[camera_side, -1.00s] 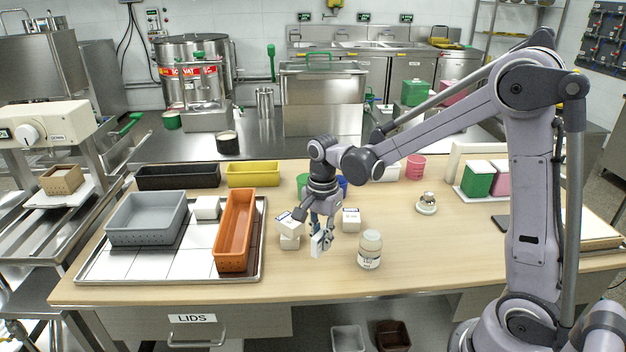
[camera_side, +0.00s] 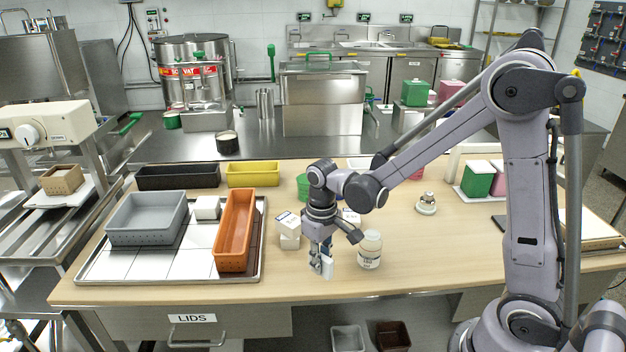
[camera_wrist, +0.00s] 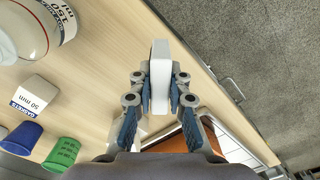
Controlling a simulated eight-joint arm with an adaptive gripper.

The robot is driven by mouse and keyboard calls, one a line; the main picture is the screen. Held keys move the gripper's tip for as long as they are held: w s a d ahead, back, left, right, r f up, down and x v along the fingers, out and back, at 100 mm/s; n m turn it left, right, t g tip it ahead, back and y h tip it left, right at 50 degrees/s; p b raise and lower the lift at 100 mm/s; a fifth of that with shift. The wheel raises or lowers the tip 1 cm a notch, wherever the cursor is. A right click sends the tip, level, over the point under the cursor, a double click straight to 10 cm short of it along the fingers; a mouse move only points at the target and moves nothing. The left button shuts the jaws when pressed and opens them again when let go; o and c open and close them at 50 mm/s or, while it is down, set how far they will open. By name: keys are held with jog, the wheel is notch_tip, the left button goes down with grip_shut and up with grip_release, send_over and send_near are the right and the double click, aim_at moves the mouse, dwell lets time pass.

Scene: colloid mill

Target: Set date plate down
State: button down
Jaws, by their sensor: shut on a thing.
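My gripper (camera_side: 320,262) points down over the front part of the wooden bench, between a stack of white blocks and a white jar. It is shut on a thin white plate, which I take as the date plate (camera_side: 328,267). In the wrist view the plate (camera_wrist: 160,78) stands on edge between the two blue-padded fingers. Its face is turned away there, so I read no marking. I cannot tell whether its lower edge touches the bench (camera_side: 400,277).
The white jar (camera_side: 370,250) stands close to the right. White labelled blocks (camera_side: 288,224) are stacked to the left. An orange bin (camera_side: 236,230) and a grey bin (camera_side: 146,218) sit on a tiled tray (camera_side: 170,279). The bench's front edge is near; bare wood lies between.

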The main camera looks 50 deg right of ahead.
dwell(0.3)
jog(key=shift+m, duration=0.9)
jog(key=d, duration=0.2)
jog(key=w+d+r, duration=0.1)
jog(key=d, duration=0.2)
jog(key=w+d, duration=0.1)
jog(key=d, duration=0.2)
jog(key=shift+w+d+r, duration=0.15)
jog(key=shift+w, duration=0.1)
jog(key=s+d+r+m, duration=0.2)
jog(key=d, duration=0.8)
jog(key=s+d+r+m, duration=0.1)
jog(key=s+d+m, duration=0.2)
jog(key=d, duration=0.8)
jog(key=s+d+r+m, duration=0.2)
jog(key=d, duration=0.8)
send_over(377, 210)
notch_tip(377, 210, down, 6)
jog(key=shift+f, duration=2.25)
jog(key=shift+f, duration=0.15)
jog(key=c, duration=1.3)
grip_release()
